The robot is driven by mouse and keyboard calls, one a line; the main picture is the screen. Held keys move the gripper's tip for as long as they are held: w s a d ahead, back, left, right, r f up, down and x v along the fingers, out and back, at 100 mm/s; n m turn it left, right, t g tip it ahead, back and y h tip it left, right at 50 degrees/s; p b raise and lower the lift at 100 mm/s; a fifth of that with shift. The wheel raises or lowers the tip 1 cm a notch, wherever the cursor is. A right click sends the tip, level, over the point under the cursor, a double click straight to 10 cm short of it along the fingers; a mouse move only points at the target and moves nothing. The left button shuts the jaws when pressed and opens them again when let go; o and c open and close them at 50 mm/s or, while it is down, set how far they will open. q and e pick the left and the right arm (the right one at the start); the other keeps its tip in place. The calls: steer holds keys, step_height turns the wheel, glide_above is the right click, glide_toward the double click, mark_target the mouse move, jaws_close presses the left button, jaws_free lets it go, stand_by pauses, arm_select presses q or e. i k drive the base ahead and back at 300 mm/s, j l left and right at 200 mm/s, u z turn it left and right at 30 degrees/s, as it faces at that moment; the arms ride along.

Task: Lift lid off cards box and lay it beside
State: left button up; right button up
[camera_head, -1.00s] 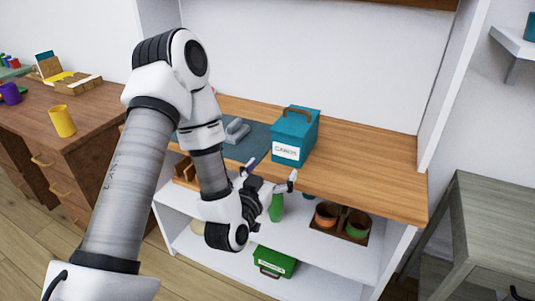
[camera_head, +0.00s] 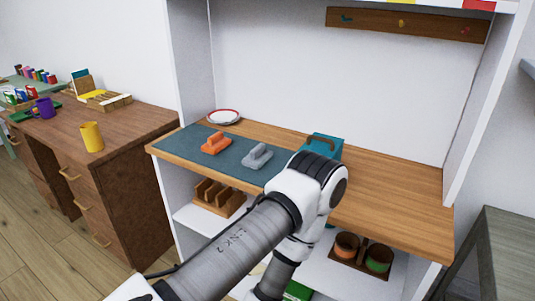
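The teal cards box (camera_head: 335,149) stands on the wooden shelf top, right of the dark mat. A brown handle (camera_head: 322,138) shows on its lid, and the lid appears to be on. My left arm crosses in front of the box and hides its lower front and its label. The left gripper is out of sight, so its state does not show. My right gripper is not in view.
The grey-blue mat (camera_head: 205,168) holds an orange tool (camera_head: 216,144) and a grey tool (camera_head: 257,156). A red-rimmed plate (camera_head: 224,117) lies behind. The wooden top right of the box (camera_head: 390,195) is clear. Pots (camera_head: 347,245) stand on the lower shelf.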

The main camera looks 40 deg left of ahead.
mark_target(328, 145)
steer(key=k+j+z, duration=0.15)
steer(key=j, duration=0.2)
steer(key=j+z, duration=0.15)
steer(key=j, duration=0.25)
steer(key=k+j+z, duration=0.15)
steer(key=j, duration=0.15)
steer(key=k+j+z, duration=0.15)
steer(key=j, duration=0.2)
